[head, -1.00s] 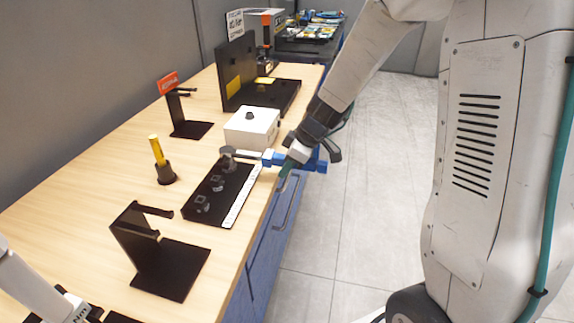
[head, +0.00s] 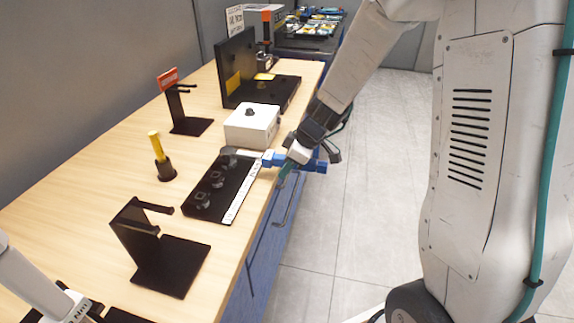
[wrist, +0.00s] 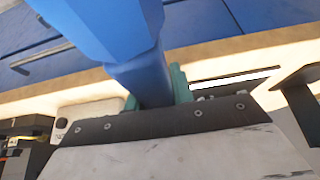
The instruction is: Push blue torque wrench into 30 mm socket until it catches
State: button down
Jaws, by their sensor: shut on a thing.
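My gripper (head: 284,165) is shut on the blue torque wrench (head: 270,158) at the right edge of the bench. The wrench lies roughly level, its blue handle showing on both sides of my gripper and its grey shaft and head pointing left. The head is over the far end of the black socket tray (head: 213,218), at the farthest socket, which it largely hides. I cannot tell whether it is engaged. Two other dark sockets (head: 217,180) stand nearer in the tray; size markings are unreadable. In the wrist view, the blue handle (wrist: 105,25) fills the upper middle between the green fingers.
A white box (head: 252,125) with a black knob stands just behind the tray. A black holder with a yellow-handled tool (head: 157,147) is to the left. Blue drawers (head: 262,245) lie below.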

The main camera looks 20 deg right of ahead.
jog(key=shift+r, duration=0.1)
dwell(0.6)
jog(key=shift+s+d, duration=0.65)
jog(key=shift+d, duration=0.25)
jog(key=shift+s+d, duration=0.6)
jog(key=shift+d, duration=0.3)
